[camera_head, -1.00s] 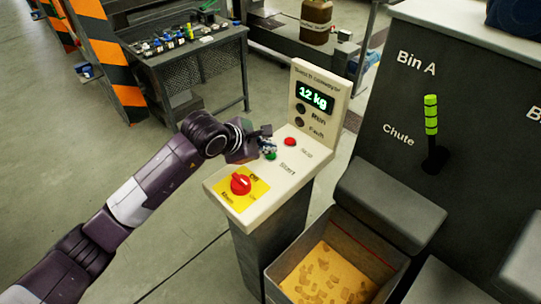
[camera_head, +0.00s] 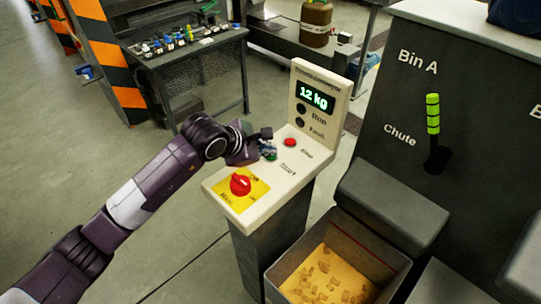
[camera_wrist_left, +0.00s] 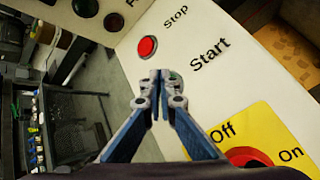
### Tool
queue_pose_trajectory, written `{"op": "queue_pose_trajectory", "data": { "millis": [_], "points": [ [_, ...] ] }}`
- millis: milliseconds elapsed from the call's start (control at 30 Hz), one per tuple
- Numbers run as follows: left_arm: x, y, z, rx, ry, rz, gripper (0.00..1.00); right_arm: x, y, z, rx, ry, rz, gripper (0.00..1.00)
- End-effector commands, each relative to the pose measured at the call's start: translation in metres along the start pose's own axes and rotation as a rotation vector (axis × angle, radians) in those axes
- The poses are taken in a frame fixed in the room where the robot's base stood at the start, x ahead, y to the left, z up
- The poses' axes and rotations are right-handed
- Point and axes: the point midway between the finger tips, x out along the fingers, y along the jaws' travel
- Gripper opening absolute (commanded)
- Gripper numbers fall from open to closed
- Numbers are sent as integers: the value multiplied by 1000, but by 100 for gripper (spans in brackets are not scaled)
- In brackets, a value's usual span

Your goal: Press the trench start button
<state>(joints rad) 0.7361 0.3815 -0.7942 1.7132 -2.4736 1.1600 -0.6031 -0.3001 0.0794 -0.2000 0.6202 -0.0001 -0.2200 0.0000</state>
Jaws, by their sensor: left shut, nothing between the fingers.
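The trench conveyor panel (camera_head: 222,201) is a cream control box on a dark pedestal. Its green start button (camera_head: 272,157) is mostly hidden by my left gripper (camera_head: 269,150). In the left wrist view, a sliver of the start button (camera_wrist_left: 177,79) shows just behind the closed fingertips (camera_wrist_left: 160,76), left of the word "Start". My left gripper is shut and empty, with its tips at the button. I cannot tell whether they touch it. The Run lamp (camera_head: 300,108) and Fault lamp (camera_head: 299,123) look dark. The display (camera_head: 315,96) reads 12 kg. My right gripper is out of view.
A red stop button (camera_head: 290,142) sits close behind the start button. A red rotary switch (camera_head: 240,184) on a yellow plate is at the panel's front. A bin (camera_head: 274,276) with brown pieces stands to the right, below a dark Bin A cabinet (camera_head: 400,100) with a lever (camera_head: 433,115).

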Motion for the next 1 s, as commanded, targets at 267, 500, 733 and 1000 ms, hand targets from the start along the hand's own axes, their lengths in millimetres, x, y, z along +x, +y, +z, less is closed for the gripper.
{"op": "queue_pose_trajectory", "data": {
  "millis": [267, 500, 733, 1000],
  "points": [
    [2, -2, -2, 0, 1, -1, 0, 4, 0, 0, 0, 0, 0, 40],
    [4, -4, -3, 0, 1, -1, 0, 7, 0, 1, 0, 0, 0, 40],
    [4, -4, -4, 0, 2, -2, 0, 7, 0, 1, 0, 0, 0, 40],
    [1, -1, -1, 0, 2, -2, 0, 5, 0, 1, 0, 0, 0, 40]
  ]
}}
